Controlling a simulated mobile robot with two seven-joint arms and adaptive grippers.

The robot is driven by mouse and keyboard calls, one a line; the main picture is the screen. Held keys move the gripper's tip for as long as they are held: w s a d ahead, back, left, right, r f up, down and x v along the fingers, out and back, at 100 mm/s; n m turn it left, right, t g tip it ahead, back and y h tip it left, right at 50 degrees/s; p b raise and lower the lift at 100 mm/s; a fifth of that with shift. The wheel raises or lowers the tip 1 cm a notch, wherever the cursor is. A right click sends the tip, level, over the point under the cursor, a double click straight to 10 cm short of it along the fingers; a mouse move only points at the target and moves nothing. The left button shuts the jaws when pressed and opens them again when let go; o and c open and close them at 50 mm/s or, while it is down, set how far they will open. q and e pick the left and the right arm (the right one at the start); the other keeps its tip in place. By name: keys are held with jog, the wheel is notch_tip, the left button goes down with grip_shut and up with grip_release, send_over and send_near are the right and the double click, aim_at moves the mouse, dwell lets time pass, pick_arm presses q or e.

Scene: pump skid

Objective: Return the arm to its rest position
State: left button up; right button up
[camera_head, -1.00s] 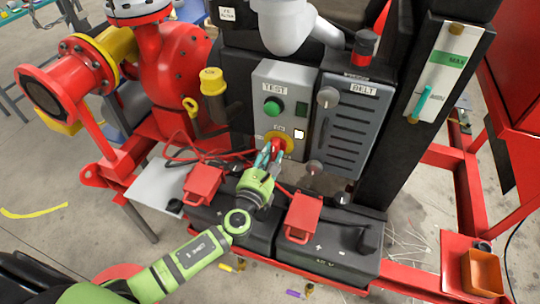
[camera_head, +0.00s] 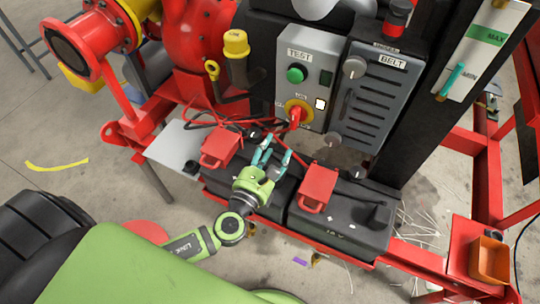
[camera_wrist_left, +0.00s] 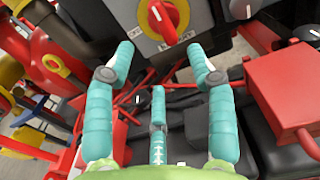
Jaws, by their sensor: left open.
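My left gripper (camera_head: 269,157) is green with teal fingers. It is open and empty, above the black batteries and a little below the test panel. In the left wrist view its fingers (camera_wrist_left: 161,65) stand apart with nothing between them. The red rotary switch (camera_head: 297,114) on its yellow plate is on the grey test panel (camera_head: 311,62), clear of the fingers. The switch also shows beyond the fingers in the left wrist view (camera_wrist_left: 163,17). My right gripper is not in view.
Two black batteries (camera_head: 345,226) with red terminal covers (camera_head: 318,188) lie under the gripper. Red cables (camera_head: 215,117) run close to it. The grey BELT guard (camera_head: 372,100) and a dark post stand to the right. An orange bin (camera_head: 490,258) sits at lower right. Open floor lies at left.

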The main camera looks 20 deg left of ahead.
pick_arm(q)
jog(key=shift+s, duration=1)
